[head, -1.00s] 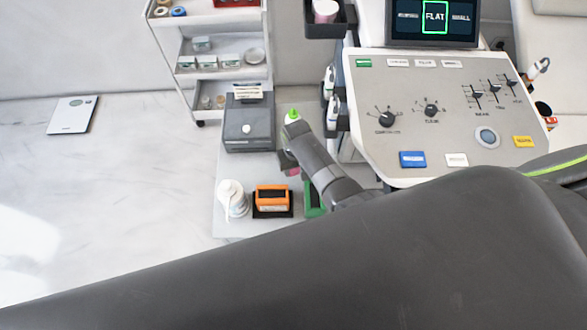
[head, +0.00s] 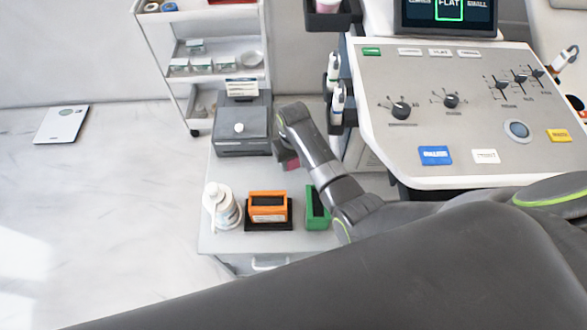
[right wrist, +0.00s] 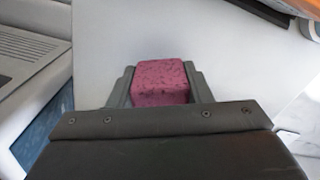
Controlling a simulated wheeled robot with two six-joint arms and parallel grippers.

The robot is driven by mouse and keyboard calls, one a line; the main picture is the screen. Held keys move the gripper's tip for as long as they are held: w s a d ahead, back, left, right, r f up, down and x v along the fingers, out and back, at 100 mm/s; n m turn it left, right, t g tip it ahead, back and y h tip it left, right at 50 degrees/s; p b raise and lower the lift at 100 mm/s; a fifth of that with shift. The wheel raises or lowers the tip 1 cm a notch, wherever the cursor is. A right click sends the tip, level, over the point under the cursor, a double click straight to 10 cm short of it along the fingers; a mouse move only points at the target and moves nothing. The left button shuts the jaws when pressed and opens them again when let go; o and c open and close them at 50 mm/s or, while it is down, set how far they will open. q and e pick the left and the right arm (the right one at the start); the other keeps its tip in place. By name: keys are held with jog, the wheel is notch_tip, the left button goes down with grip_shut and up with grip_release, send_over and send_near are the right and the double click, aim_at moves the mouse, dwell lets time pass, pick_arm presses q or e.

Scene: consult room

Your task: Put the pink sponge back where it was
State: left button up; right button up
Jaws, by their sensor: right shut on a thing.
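The pink sponge (right wrist: 163,82) is held between the two dark fingers of my right gripper (right wrist: 163,90) in the right wrist view. In the head view only a small pink part of the sponge (head: 291,164) shows below the wrist. My right gripper (head: 287,159) is over the white side table (head: 228,170), beside the grey box and behind the orange and green holders. Its fingers are mostly hidden by the arm there. I cannot tell how high above the table the sponge is. My left gripper is not in view.
On the table stand a grey box (head: 243,135), a white pump bottle (head: 220,204), an orange block (head: 268,206) in a black holder and a green holder (head: 316,207). A control console (head: 470,130) is at right, a shelf cart (head: 190,65) behind.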

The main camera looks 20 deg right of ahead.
aim_at(294, 168)
jog(key=shift+f+b, duration=0.4)
jog(key=shift+f, duration=1.65)
jog(key=shift+f, duration=0.2)
jog(key=o, duration=0.8)
jog(key=shift+r, duration=0.15)
notch_tip(294, 168, up, 12)
jog(key=shift+r+p, duration=0.1)
jog(key=shift+p, duration=0.9)
